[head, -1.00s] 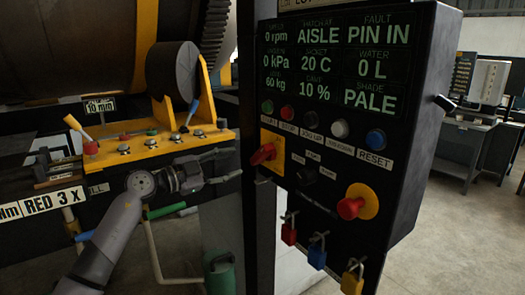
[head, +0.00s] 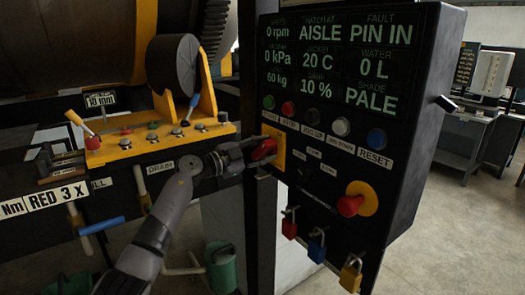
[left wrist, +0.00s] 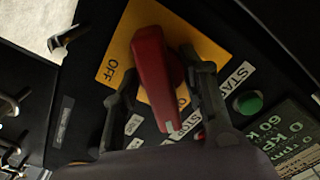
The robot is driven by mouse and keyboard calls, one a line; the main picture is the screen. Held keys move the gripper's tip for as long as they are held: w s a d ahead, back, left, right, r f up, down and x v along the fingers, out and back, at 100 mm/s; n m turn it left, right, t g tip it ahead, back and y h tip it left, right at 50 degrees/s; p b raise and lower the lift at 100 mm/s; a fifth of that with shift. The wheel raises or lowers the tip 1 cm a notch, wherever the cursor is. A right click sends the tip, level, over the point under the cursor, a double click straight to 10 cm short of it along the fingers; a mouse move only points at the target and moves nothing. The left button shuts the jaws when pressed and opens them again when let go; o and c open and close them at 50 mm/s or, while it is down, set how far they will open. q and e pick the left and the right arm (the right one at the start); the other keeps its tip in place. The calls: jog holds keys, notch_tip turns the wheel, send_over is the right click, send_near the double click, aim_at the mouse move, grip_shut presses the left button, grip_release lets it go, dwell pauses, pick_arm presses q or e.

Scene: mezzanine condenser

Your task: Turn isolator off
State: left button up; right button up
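The isolator is a red handle (head: 265,149) on a yellow plate (head: 279,142) at the left edge of the black control panel. In the left wrist view the red handle (left wrist: 155,75) crosses the yellow plate (left wrist: 204,43). OFF shows to one side of it, and a partly covered ON label shows near its white-marked end. My left gripper (head: 256,152) is at the handle. In the left wrist view its fingers (left wrist: 162,97) are spread, one on each side of the handle. I cannot tell whether they touch it. My right gripper is not in view.
The black panel (head: 408,150) carries a lit display, several buttons and a red emergency knob (head: 350,205). Red, blue and yellow padlocks (head: 351,273) hang below. A yellow bracket (head: 160,142) with a drum stands at the left. A green can (head: 221,266) is below.

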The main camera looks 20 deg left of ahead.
pick_arm(q)
jog(key=c, duration=0.4)
grip_shut()
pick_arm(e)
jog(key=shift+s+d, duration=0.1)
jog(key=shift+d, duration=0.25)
pick_arm(q)
jog(key=m, duration=0.3)
jog(key=shift+a, duration=0.1)
jog(key=m, duration=0.3)
jog(key=shift+f+m+b, duration=0.15)
jog(key=shift+m+b, duration=0.15)
jog(key=m+b, duration=0.2)
jog(key=m, duration=0.3)
jog(key=m+b, duration=0.3)
jog(key=m, duration=0.3)
jog(key=shift+b, duration=0.3)
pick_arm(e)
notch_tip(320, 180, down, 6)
pick_arm(q)
jog(key=shift+m, duration=0.3)
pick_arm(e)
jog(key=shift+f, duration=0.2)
